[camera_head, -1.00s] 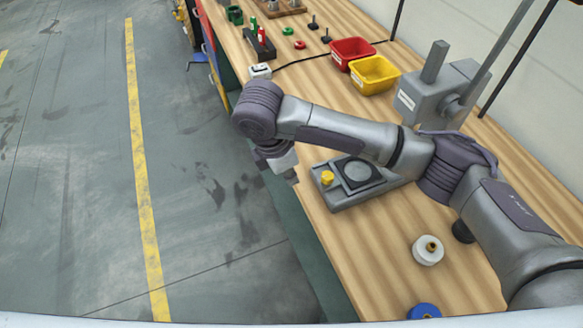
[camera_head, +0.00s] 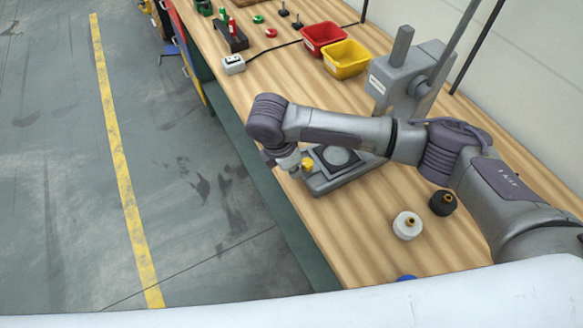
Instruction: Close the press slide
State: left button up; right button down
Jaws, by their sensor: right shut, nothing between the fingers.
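The press slide (camera_head: 325,180) is a grey plate with a round dark disc (camera_head: 338,156) and a yellow knob (camera_head: 307,164) at its left front end. It sticks out on the wooden bench in front of the grey press (camera_head: 408,82). My right gripper (camera_head: 290,166) is at the bench's front edge, beside the yellow knob. It is shut and empty; I cannot tell whether it touches the knob. My right forearm hides the part between the slide and the press. My left gripper is not in view.
A red bin (camera_head: 322,37) and a yellow bin (camera_head: 347,60) stand behind the slide. A white spool-like part (camera_head: 407,225) and a black one (camera_head: 443,203) lie at the near right. The floor is clear.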

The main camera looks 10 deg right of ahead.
aim_at(335, 155)
jog(key=w+d+p, duration=0.1)
jog(key=d, duration=0.2)
jog(key=w+d+p, duration=0.1)
jog(key=d, duration=0.2)
jog(key=w+d+p, duration=0.2)
jog(key=d, duration=0.2)
jog(key=shift+d+r, duration=0.1)
jog(key=shift+w+d, duration=0.2)
jog(key=shift+d, duration=0.15)
